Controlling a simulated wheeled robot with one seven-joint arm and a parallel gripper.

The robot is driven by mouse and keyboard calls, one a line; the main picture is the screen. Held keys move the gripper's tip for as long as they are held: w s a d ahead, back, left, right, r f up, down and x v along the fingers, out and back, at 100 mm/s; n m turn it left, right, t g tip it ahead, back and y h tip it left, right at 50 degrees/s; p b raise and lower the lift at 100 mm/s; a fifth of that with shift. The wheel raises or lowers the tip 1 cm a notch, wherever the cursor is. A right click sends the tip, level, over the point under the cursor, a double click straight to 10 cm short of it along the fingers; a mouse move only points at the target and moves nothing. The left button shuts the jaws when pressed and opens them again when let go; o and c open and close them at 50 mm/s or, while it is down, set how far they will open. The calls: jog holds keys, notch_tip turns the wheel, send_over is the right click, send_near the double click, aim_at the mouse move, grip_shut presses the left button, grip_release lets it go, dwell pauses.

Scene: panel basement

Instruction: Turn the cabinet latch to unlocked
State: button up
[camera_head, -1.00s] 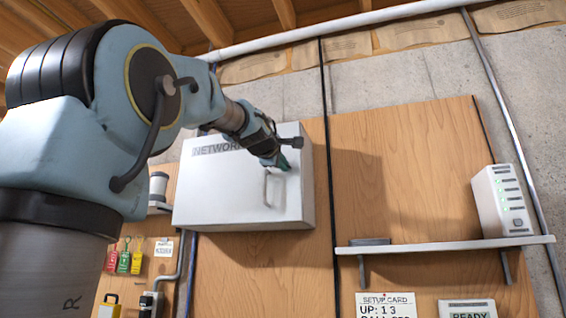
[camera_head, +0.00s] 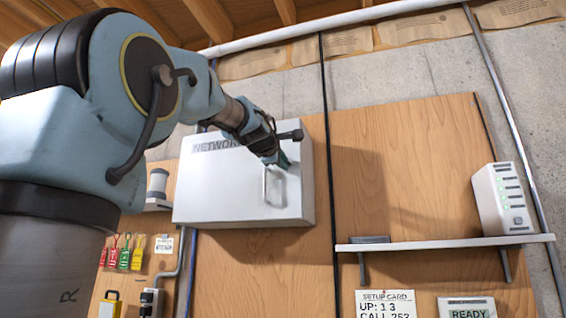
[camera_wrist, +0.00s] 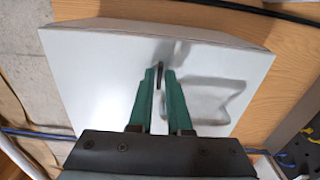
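The white cabinet (camera_head: 225,190), marked NETWORK, is mounted on the wooden panel. Its door fills the middle of the wrist view (camera_wrist: 95,80). A pale bar handle (camera_head: 266,186) stands on the door. In the wrist view, a thin dark latch piece (camera_wrist: 159,76) shows between the fingertips. My gripper (camera_wrist: 159,80) has its two green fingers on either side of that piece, with a narrow gap left; contact cannot be made out. In the head view my gripper (camera_head: 283,161) is at the upper right of the door and hides the latch.
A shelf (camera_head: 440,243) with a white router (camera_head: 501,198) juts out to the right. Cables and a conduit run along the wall.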

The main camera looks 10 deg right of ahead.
jog(key=shift+o, duration=1.4)
jog(key=b+v, duration=0.4)
jog(key=v, duration=0.6)
jog(key=shift+s+a, duration=0.15)
jog(key=shift+s, duration=0.25)
